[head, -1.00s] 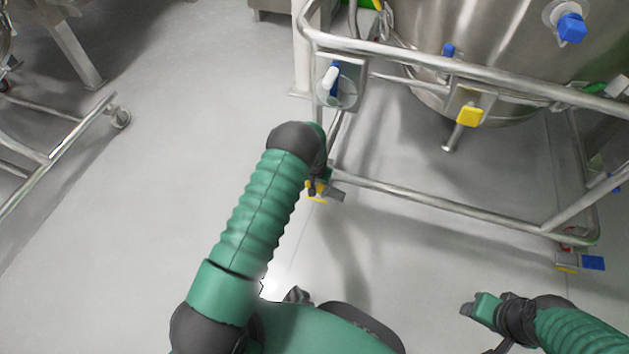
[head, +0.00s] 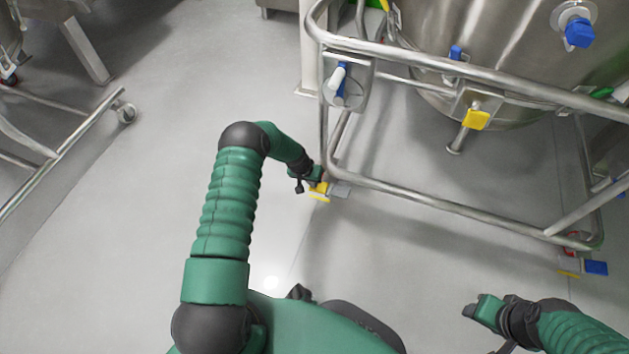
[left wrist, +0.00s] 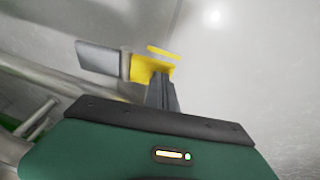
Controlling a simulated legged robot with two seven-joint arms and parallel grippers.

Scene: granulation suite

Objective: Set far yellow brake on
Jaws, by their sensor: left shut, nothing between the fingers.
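A yellow brake (head: 320,191) sits low at the left front corner of the steel vessel frame, near the floor, with a grey block (head: 341,190) beside it. In the left wrist view the yellow brake (left wrist: 137,68) shows just beyond my left fingertips. My left gripper (head: 312,185) reaches down at this brake, shut and empty. In the left wrist view its fingers (left wrist: 161,82) are together and overlap the yellow part; I cannot tell whether they touch it. Another yellow piece (head: 569,274) with a blue pedal (head: 596,268) is at the right corner. My right gripper (head: 474,311) is away at lower right, its jaws unclear.
The steel frame (head: 440,202) carries a large round vessel (head: 490,50) with a yellow valve handle (head: 476,120) and a blue one (head: 579,33). A blue-and-white handle (head: 338,80) stands above the brake. Another frame (head: 75,140) is at left. The floor between is clear.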

